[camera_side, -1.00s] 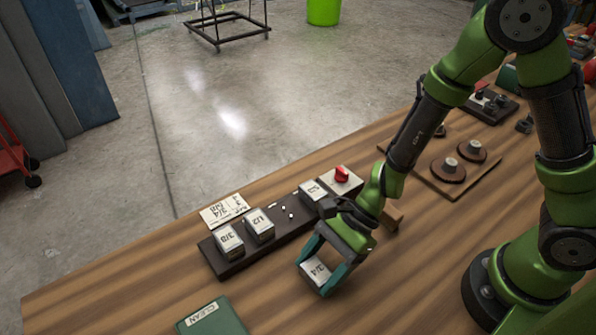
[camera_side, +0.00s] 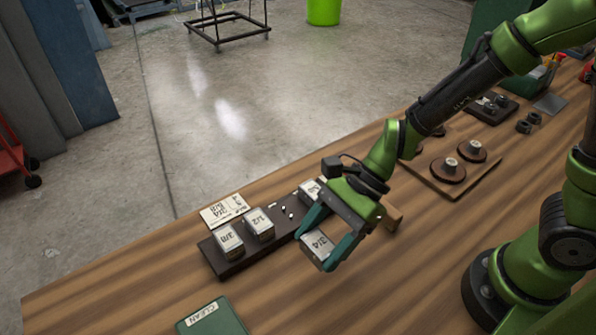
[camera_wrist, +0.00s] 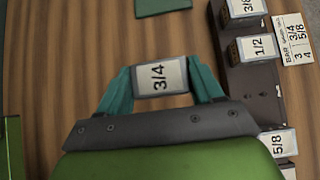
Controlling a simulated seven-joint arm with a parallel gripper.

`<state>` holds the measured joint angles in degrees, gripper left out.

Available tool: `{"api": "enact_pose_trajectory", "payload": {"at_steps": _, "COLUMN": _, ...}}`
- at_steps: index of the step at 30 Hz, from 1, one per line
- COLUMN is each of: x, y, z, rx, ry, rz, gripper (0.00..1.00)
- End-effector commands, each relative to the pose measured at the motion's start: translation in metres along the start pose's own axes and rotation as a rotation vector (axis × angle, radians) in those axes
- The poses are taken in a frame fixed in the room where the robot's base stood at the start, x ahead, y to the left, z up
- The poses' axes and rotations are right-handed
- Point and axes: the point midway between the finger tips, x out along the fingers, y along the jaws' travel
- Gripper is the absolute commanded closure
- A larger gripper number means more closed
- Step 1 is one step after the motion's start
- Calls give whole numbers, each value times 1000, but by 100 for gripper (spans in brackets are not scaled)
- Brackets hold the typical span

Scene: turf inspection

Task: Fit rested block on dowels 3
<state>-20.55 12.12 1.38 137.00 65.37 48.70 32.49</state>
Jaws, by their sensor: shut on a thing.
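My gripper (camera_side: 329,243) is shut on a block marked 3/4 (camera_side: 317,244), one teal finger on each side. The block is held above the table in front of the dark rack, and it also shows in the wrist view (camera_wrist: 160,78). The dark rack (camera_side: 236,263) holds blocks marked 3/8 (camera_side: 229,238), 1/2 (camera_side: 260,223) and 5/8 (camera_wrist: 279,142). Small pale dowels (camera_side: 291,215) stand in the gap between the 1/2 and 5/8 blocks. My gripper partly covers the 5/8 block in the side view.
A label card (camera_side: 224,210) lies behind the rack. A green CLEAN pad (camera_side: 212,318) lies at the front left. A wooden board with round knobs (camera_side: 450,177) is to the right.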

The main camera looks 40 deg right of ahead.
Motion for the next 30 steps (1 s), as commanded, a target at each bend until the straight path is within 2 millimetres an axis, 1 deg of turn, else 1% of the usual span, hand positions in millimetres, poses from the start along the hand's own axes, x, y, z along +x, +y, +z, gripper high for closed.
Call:
{"api": "enact_pose_trajectory", "payload": {"at_steps": 2, "x": -6, "y": -3, "z": 2, "rx": 14, "ry": 1, "rz": -5, "gripper": 70}}
{"api": "enact_pose_trajectory", "payload": {"at_steps": 5, "x": -10, "y": -22, "z": -3, "rx": 32, "ry": 7, "rz": -19, "gripper": 70}}
{"api": "enact_pose_trajectory", "payload": {"at_steps": 8, "x": -15, "y": -55, "z": -7, "rx": 35, "ry": 5, "rz": -31, "gripper": 70}}
{"api": "enact_pose_trajectory", "payload": {"at_steps": 9, "x": -18, "y": -69, "z": -9, "rx": 35, "ry": 3, "rz": -32, "gripper": 70}}
{"api": "enact_pose_trajectory", "payload": {"at_steps": 12, "x": -25, "y": -102, "z": -14, "rx": 27, "ry": 1, "rz": -32, "gripper": 70}}
{"api": "enact_pose_trajectory", "payload": {"at_steps": 16, "x": -33, "y": -130, "z": -16, "rx": 13, "ry": 3, "rz": -24, "gripper": 70}}
{"api": "enact_pose_trajectory", "payload": {"at_steps": 18, "x": -36, "y": -138, "z": -14, "rx": 3, "ry": 3, "rz": -17, "gripper": 70}}
{"api": "enact_pose_trajectory", "payload": {"at_steps": 21, "x": -40, "y": -142, "z": -9, "rx": -7, "ry": 3, "rz": -8, "gripper": 70}}
{"api": "enact_pose_trajectory", "payload": {"at_steps": 30, "x": -40, "y": -140, "z": -8, "rx": 1, "ry": 0, "rz": 0, "gripper": 70}}
